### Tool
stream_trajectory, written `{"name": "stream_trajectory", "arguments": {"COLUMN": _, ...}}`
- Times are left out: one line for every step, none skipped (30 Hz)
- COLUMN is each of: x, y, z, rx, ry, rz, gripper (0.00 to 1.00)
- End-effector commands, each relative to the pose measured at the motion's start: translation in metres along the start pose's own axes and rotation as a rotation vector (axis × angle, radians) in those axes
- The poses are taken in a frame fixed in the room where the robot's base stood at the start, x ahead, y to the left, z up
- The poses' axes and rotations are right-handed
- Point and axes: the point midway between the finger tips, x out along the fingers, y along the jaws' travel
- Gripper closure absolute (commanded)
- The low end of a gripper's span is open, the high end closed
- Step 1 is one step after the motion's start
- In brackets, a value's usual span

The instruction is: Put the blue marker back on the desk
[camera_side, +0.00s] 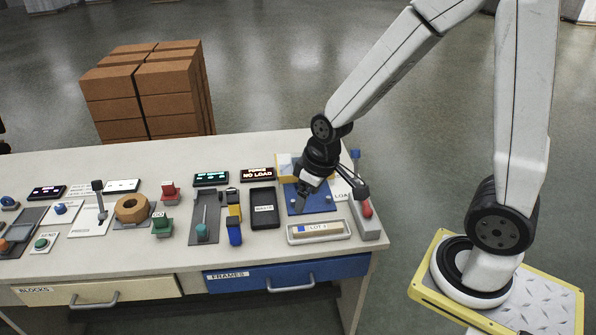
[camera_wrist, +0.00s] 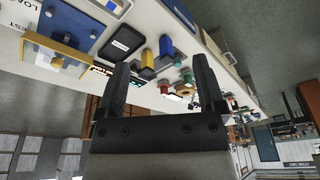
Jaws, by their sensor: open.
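A small upright blue piece (camera_side: 235,235), which looks like the blue marker, stands on the desk (camera_side: 150,262) in front of a yellow piece (camera_side: 234,212). In the wrist view the blue piece (camera_wrist: 166,46) and the yellow piece (camera_wrist: 148,60) show beyond the fingers, apart from them. My gripper (camera_side: 302,198) is over the blue plate at the desk's right end, to the right of the blue piece. In the wrist view my gripper (camera_wrist: 161,66) is open, with nothing held between its fingers. The fingertips are hard to make out in the side view.
A black tray (camera_side: 264,219) lies between the blue piece and the blue plate (camera_side: 323,204). A LOT 1 tray (camera_side: 318,239) lies at the front edge. A red-tipped lever (camera_side: 367,209) is at the right end. Levers, buttons and a wooden ring (camera_side: 132,208) crowd the left.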

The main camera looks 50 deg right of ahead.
Motion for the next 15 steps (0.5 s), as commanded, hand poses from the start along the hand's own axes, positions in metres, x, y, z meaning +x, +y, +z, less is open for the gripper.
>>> {"name": "stream_trajectory", "arguments": {"x": -0.006, "y": -0.001, "z": 0.011, "rx": 0.026, "ry": 0.003, "rz": 0.01, "gripper": 0.12}}
{"name": "stream_trajectory", "arguments": {"x": -0.008, "y": -0.002, "z": 0.016, "rx": 0.043, "ry": 0.003, "rz": 0.016, "gripper": 0.12}}
{"name": "stream_trajectory", "arguments": {"x": -0.01, "y": -0.002, "z": 0.023, "rx": 0.065, "ry": 0.003, "rz": 0.022, "gripper": 0.12}}
{"name": "stream_trajectory", "arguments": {"x": -0.012, "y": -0.003, "z": 0.028, "rx": 0.078, "ry": 0.004, "rz": 0.027, "gripper": 0.12}}
{"name": "stream_trajectory", "arguments": {"x": -0.013, "y": -0.003, "z": 0.032, "rx": 0.091, "ry": 0.004, "rz": 0.03, "gripper": 0.12}}
{"name": "stream_trajectory", "arguments": {"x": -0.015, "y": -0.003, "z": 0.036, "rx": 0.104, "ry": 0.005, "rz": 0.035, "gripper": 0.12}}
{"name": "stream_trajectory", "arguments": {"x": -0.015, "y": -0.003, "z": 0.039, "rx": 0.114, "ry": 0.005, "rz": 0.037, "gripper": 0.12}}
{"name": "stream_trajectory", "arguments": {"x": -0.016, "y": -0.004, "z": 0.041, "rx": 0.121, "ry": 0.006, "rz": 0.039, "gripper": 0.12}}
{"name": "stream_trajectory", "arguments": {"x": -0.017, "y": -0.004, "z": 0.043, "rx": 0.128, "ry": 0.007, "rz": 0.041, "gripper": 0.12}}
{"name": "stream_trajectory", "arguments": {"x": -0.017, "y": -0.004, "z": 0.044, "rx": 0.131, "ry": 0.007, "rz": 0.042, "gripper": 0.12}}
{"name": "stream_trajectory", "arguments": {"x": -0.017, "y": -0.004, "z": 0.045, "rx": 0.133, "ry": 0.007, "rz": 0.043, "gripper": 0.12}}
{"name": "stream_trajectory", "arguments": {"x": -0.017, "y": -0.004, "z": 0.046, "rx": 0.136, "ry": 0.007, "rz": 0.043, "gripper": 0.12}}
{"name": "stream_trajectory", "arguments": {"x": -0.017, "y": -0.004, "z": 0.046, "rx": 0.137, "ry": 0.007, "rz": 0.043, "gripper": 0.12}}
{"name": "stream_trajectory", "arguments": {"x": -0.017, "y": -0.004, "z": 0.046, "rx": 0.137, "ry": 0.006, "rz": 0.043, "gripper": 0.12}}
{"name": "stream_trajectory", "arguments": {"x": -0.017, "y": -0.004, "z": 0.046, "rx": 0.137, "ry": 0.006, "rz": 0.043, "gripper": 0.12}}
